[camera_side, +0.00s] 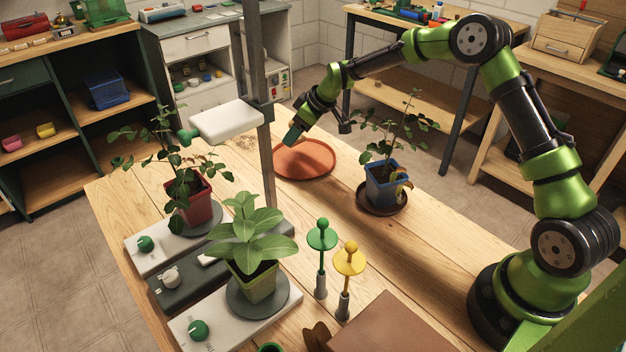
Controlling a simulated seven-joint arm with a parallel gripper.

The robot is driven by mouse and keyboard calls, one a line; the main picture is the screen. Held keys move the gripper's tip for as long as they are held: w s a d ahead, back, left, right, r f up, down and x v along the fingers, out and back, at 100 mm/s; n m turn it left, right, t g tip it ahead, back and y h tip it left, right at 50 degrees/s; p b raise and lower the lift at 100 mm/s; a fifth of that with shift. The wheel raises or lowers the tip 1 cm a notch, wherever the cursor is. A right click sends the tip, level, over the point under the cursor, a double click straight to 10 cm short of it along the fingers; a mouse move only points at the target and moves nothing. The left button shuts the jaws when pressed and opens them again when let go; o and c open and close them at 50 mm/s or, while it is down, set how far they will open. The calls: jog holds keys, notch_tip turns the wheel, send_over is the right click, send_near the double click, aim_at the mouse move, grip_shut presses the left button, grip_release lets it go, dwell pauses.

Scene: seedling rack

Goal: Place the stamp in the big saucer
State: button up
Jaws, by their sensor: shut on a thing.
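The big saucer (312,164) is a round terracotta dish lying flat at the far side of the wooden table. My gripper (293,137) is over its upper left part, pointing down and to the left. It is shut on a small dark green block, which appears to be the stamp (292,134). The block looks held above the saucer; the exact gap is hard to judge. The fingers hide part of it.
A blue pot (382,188) with a plant stands on a small dark saucer to the right. A post (265,160) with a white lamp head (226,121) and a red pot (189,206) stand left. Green (322,236) and yellow (349,260) disc-topped stands are in front.

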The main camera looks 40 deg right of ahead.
jog(key=shift+w, duration=0.8)
jog(key=shift+w+f, duration=0.2)
jog(key=shift+f, duration=1.6)
jog(key=shift+f, duration=0.2)
jog(key=o, duration=1)
jog(key=shift+o, duration=0.2)
